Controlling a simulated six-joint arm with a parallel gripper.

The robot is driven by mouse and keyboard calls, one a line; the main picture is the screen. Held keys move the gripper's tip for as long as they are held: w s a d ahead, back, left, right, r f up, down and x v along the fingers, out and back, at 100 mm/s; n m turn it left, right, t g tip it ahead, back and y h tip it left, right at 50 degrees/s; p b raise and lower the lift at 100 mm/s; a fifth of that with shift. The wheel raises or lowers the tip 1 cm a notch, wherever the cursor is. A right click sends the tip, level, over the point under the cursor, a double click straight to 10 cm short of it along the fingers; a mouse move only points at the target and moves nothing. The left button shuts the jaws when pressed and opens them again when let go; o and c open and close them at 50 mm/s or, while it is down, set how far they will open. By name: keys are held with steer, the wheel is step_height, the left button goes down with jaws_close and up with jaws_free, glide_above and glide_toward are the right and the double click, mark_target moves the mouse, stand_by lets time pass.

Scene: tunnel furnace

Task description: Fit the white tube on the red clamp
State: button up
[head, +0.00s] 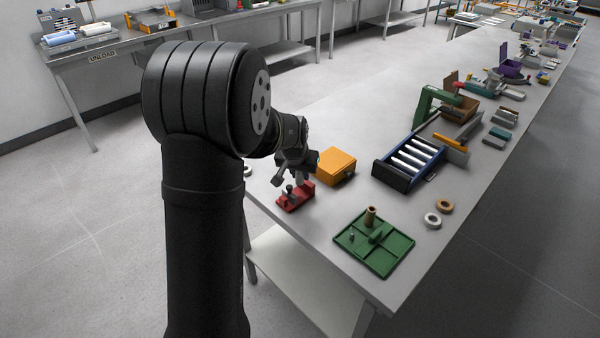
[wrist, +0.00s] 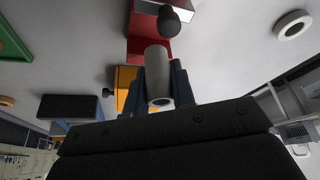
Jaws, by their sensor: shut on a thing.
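The red clamp (head: 296,198) stands near the bench's left edge, with a dark rounded knob on top. In the wrist view the red clamp (wrist: 148,48) is just beyond my fingers, its dark knob (wrist: 172,20) near the top edge. My gripper (wrist: 160,88) is shut on the white tube (wrist: 158,75), which looks light grey, its open end facing the camera. The tube's far end points towards the clamp; I cannot tell whether they touch. In the head view my gripper (head: 297,172) is just above the clamp, and the tube is not clear there.
An orange box (head: 336,166) stands close behind the clamp. A green tray (head: 374,242) with a brown tube is to the right. A blue roller tray (head: 408,160) and two loose rings (head: 432,220) are farther right. Another pale ring (wrist: 293,25) shows in the wrist view.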

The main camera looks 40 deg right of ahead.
steer(key=shift+f, duration=0.8)
steer(key=o, duration=1.4)
steer(key=shift+o, duration=0.2)
step_height(320, 180, up, 8)
steer(key=shift+f, duration=0.2)
stand_by(0.4)
steer(key=shift+f, duration=3.65)
